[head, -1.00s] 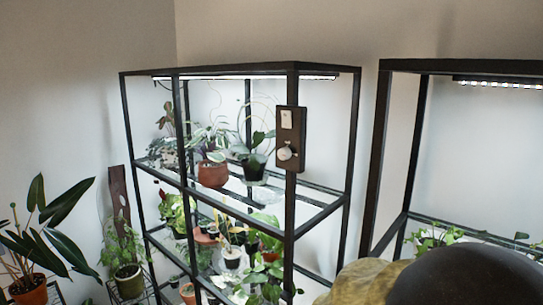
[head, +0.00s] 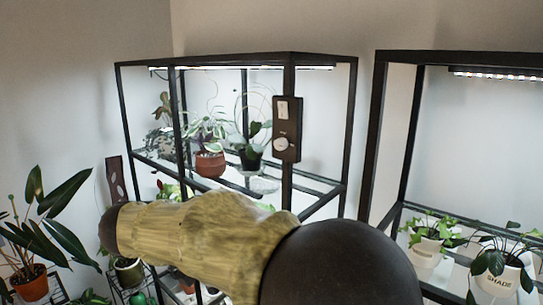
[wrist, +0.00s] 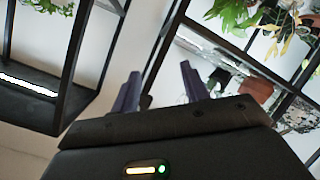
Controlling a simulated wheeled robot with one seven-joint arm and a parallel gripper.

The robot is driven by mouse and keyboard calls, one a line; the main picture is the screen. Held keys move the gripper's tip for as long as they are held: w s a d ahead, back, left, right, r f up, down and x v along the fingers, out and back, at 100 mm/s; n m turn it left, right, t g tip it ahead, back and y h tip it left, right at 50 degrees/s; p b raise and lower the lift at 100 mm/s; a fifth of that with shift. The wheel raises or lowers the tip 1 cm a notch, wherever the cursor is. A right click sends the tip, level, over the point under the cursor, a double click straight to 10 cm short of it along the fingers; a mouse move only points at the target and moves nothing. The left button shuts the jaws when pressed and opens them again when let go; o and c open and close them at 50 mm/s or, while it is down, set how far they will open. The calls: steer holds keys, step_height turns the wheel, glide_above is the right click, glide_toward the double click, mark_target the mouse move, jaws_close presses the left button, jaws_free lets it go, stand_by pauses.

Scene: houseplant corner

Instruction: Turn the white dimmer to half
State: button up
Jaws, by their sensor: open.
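The white dimmer (head: 281,144) is a round knob low on a dark box (head: 287,129). The box is fixed to the front corner post of the black shelf frame, with a pale label above the knob. My gripper (wrist: 160,88) shows in the wrist view with its two dark fingers apart and nothing between them. In the head view my arm crosses the lower middle, below the dimmer, and my gripper's fingers are not seen there. I cannot make out the dimmer in the wrist view, nor the knob's exact setting.
The black shelf frame (head: 290,75) holds several potted plants, including a terracotta pot (head: 210,165) left of the dimmer. A second black frame (head: 371,140) with white pots stands to the right. A leafy plant (head: 45,235) is at far left. Space directly before the dimmer looks clear.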

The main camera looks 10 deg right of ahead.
mark_target(278, 146)
steer(key=s+a+r+m+t+h, duration=0.1)
steer(key=a+r+m, duration=0.1)
steer(key=r, duration=0.4)
steer(key=s+a+r+m+t+h, duration=0.1)
steer(key=a+r+m+h, duration=0.1)
steer(key=r, duration=0.3)
steer(key=shift+s+a+r+m, duration=0.2)
steer(key=shift+a+r+m, duration=0.2)
steer(key=shift+a+m, duration=0.4)
steer(key=shift+d, duration=0.15)
steer(key=p+x, duration=0.2)
steer(key=x, duration=0.3)
steer(key=p+x, duration=0.3)
steer(key=x, duration=0.3)
steer(key=p+x, duration=0.3)
steer(key=x, duration=0.2)
steer(key=shift+w+d+r, duration=0.2)
steer(key=shift+d+r, duration=0.05)
steer(key=shift+r, duration=0.1)
steer(key=shift+w+d+f, duration=0.15)
steer(key=shift+w+d, duration=0.1)
steer(key=shift+d, duration=0.1)
steer(key=shift+c, duration=0.5)
steer(key=c, duration=0.9)
